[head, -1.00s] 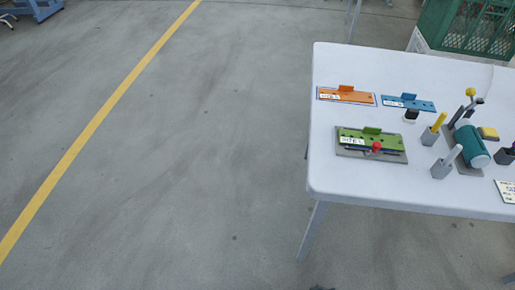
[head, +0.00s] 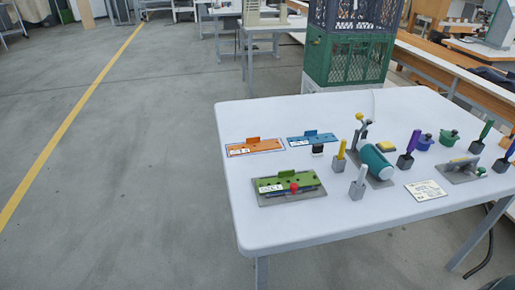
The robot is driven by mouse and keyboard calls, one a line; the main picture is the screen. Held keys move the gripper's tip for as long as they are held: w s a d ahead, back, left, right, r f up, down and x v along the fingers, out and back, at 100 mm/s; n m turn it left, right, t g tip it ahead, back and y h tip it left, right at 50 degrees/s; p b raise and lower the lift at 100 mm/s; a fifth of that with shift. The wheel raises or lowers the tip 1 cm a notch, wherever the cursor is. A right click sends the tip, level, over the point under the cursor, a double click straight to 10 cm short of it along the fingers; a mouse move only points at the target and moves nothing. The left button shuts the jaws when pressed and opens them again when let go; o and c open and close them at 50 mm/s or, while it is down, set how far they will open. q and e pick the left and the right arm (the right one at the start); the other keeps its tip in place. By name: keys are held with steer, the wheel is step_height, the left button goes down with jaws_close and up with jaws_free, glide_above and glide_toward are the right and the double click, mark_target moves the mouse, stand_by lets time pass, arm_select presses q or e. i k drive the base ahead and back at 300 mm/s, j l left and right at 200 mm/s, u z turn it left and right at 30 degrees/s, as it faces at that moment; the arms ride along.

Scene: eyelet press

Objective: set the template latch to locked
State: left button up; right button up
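The green template (head: 305,183) sits on a grey base plate (head: 264,200) at the left front of the white table, with a white label on its left part. A small red knob (head: 294,187) stands at its front edge and looks like the latch handle. The latch's setting is too small to read. An orange template (head: 262,146) and a blue template (head: 318,138) lie behind it, each with a label and a raised tab. Neither of my grippers is in view.
A teal cylindrical press (head: 375,162) with a yellow-knobbed lever stands mid-table. Grey holders with a yellow tool (head: 341,150) and a white tool (head: 360,178) stand between it and the green template. Stacked crates (head: 348,60) stand behind the table. Floor on the left is clear.

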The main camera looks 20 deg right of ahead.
mark_target(294, 187)
steer(key=i+l+z, duration=0.15)
steer(key=z, duration=0.3)
steer(key=i+l+z, duration=0.2)
steer(key=z, duration=0.25)
